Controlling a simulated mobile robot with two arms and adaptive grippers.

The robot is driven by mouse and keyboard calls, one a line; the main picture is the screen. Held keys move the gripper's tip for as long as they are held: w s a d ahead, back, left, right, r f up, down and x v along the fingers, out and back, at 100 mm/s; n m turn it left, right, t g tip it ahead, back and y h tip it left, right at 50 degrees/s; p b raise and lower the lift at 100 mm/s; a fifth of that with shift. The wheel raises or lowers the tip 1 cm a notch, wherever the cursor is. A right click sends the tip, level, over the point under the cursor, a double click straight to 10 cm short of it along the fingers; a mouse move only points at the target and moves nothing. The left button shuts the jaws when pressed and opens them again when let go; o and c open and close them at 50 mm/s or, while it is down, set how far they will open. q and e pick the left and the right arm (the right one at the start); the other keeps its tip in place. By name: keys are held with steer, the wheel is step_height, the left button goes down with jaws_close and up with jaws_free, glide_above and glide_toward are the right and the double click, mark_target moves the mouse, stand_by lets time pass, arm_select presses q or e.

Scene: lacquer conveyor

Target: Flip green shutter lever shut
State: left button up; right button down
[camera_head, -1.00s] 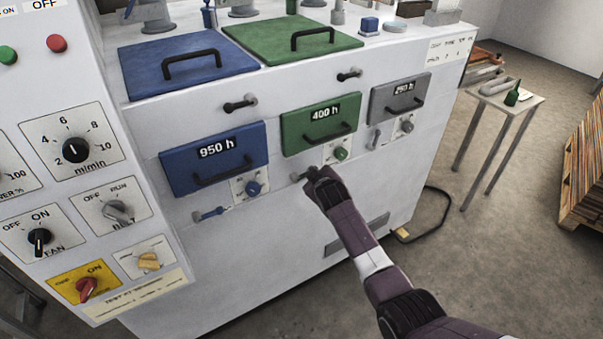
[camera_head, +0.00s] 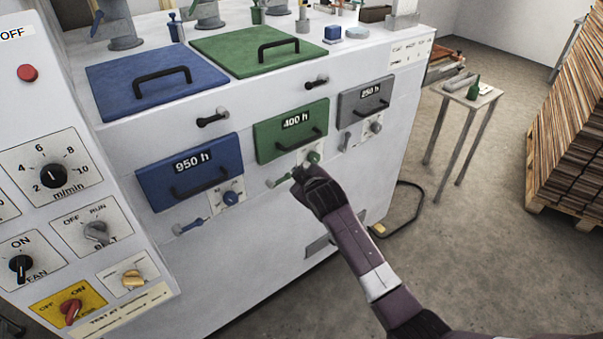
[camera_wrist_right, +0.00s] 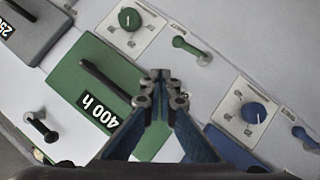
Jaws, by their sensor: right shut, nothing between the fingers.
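The green shutter lever (camera_head: 278,182) sits on the white machine front, below the green "400 h" panel (camera_head: 291,132) and left of the green knob (camera_head: 313,158). In the right wrist view the lever (camera_wrist_right: 190,48) is a short dark-green bar lying at a slant from a grey round end. My right gripper (camera_head: 306,179) is just right of the lever in the head view and hides part of that area. In the wrist view its closed, empty fingertips (camera_wrist_right: 160,91) are over the green panel's edge, seemingly apart from the lever. My left gripper is not in view.
The blue panel (camera_head: 190,172) with its blue lever (camera_head: 188,226) is to the left. The grey panel (camera_head: 365,101) with a grey lever (camera_head: 346,141) is to the right. A control panel (camera_head: 60,180) stands far left. The floor at right is open before a wood stack (camera_head: 565,130).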

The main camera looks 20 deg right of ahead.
steer(key=shift+s+d+r, duration=0.25)
steer(key=shift+s+r, duration=0.25)
steer(key=shift+s, duration=0.3)
steer(key=s+d+f+m+g+b, duration=0.1)
steer(key=s+f+g, duration=0.1)
steer(key=s+f, duration=0.9)
steer(key=s+f+m+g+b, duration=0.15)
steer(key=s+f, duration=0.45)
steer(key=f, duration=1.1)
steer(key=s+d+f+g+b, duration=0.1)
steer(key=s+f+g, duration=0.2)
steer(key=s+f, duration=0.85)
steer(key=s+f+m+g, duration=0.1)
steer(key=s+f, duration=0.5)
steer(key=s, duration=0.5)
steer(key=s+f+m+g+b, duration=0.1)
steer(key=s+f+g, duration=0.1)
steer(key=s+f, duration=0.5)
steer(key=s+d+f+m+g+b, duration=0.1)
steer(key=s+f, duration=0.6)
steer(key=s, duration=1)
steer(key=shift+f+g, duration=0.15)
steer(key=shift+g, duration=0.4)
